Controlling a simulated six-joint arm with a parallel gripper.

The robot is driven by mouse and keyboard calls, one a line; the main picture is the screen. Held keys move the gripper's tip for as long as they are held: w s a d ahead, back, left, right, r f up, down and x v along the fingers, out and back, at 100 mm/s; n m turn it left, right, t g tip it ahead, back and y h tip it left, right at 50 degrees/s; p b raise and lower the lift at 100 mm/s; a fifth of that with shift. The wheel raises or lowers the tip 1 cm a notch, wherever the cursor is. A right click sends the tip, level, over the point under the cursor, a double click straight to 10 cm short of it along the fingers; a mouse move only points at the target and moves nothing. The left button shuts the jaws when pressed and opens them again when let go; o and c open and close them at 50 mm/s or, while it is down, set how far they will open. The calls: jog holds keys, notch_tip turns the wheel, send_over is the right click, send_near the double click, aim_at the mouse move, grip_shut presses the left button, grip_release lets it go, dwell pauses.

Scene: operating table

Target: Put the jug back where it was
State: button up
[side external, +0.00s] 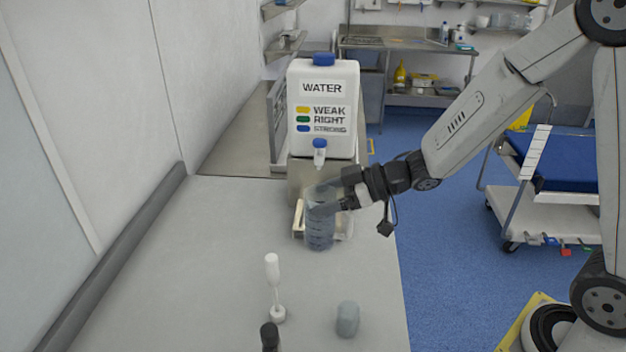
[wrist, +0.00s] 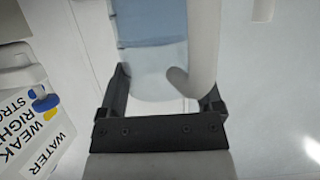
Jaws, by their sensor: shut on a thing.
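The jug (side external: 319,236) is a clear, bluish container with dark markings, upright in front of the water tank. My gripper (side external: 330,199) reaches in from the right and is shut on the jug near its upper part. In the wrist view the jug (wrist: 150,35) lies between the two dark fingers of my gripper (wrist: 165,92), with a pale curved part that looks like its handle.
The white water tank (side external: 323,80), with a tap (side external: 319,152), stands on a metal stand behind the jug. A white-topped upright item (side external: 274,285), a grey-green cup (side external: 347,319) and a dark item (side external: 269,338) stand nearer. The left counter (side external: 180,270) is clear.

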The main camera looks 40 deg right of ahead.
aim_at(325, 230)
jog(key=shift+f, duration=0.1)
jog(key=shift+f, duration=2.1)
jog(key=shift+f, duration=0.1)
jog(key=shift+f, duration=1.7)
jog(key=shift+f, duration=0.1)
jog(key=o, duration=1.2)
jog(key=shift+o, duration=0.2)
